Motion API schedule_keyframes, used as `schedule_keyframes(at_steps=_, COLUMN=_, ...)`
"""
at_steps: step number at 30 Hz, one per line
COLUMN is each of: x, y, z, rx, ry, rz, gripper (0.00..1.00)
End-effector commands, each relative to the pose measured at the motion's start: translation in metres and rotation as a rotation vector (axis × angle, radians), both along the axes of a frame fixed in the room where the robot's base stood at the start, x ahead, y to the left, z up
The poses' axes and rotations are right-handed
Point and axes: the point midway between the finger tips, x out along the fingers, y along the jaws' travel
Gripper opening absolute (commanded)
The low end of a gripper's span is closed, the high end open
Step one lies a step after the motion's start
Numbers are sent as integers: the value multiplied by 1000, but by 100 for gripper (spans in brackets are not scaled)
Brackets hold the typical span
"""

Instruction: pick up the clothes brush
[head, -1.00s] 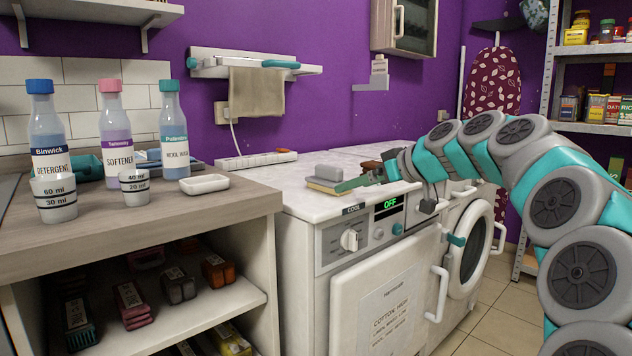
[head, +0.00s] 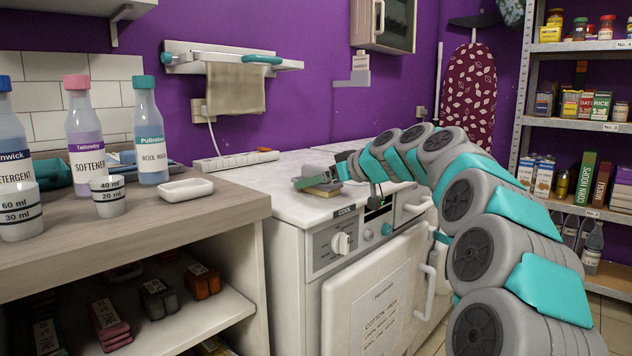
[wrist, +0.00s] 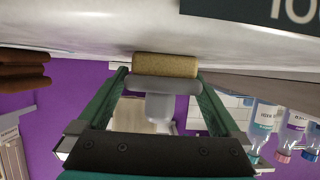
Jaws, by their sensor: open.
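The clothes brush, as I take it, has a tan pad (head: 324,191) and a grey back, and rests on the white top of the washing machine. In the wrist view the brush (wrist: 165,66) lies between my fingertips, with its pale knob-like handle pointing into the jaws. My gripper (head: 316,179) is open and low over the machine top, its green fingers on either side of the brush. In the wrist view the gripper (wrist: 162,82) shows small gaps near the brush ends; I cannot tell whether either finger touches it. My arm partly hides the machine top.
A dark brown stacked object (wrist: 24,70) lies to one side in the wrist view. A wooden counter (head: 225,198) with bottles, cups and a white dish (head: 186,189) stands left. A power strip (head: 236,160) lies behind. A wall rail with a cloth (head: 236,88) hangs above.

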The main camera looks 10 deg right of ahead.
Motion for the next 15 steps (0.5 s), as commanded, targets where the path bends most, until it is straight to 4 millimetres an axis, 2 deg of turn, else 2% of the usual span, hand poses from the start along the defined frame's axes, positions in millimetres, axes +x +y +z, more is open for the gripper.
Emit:
schedule_keyframes(at_steps=8, x=5, y=4, z=-2, rx=1, ry=-2, rz=-1, gripper=100)
schedule_keyframes(at_steps=15, x=5, y=4, z=-2, rx=0, ry=-1, rz=-1, gripper=74)
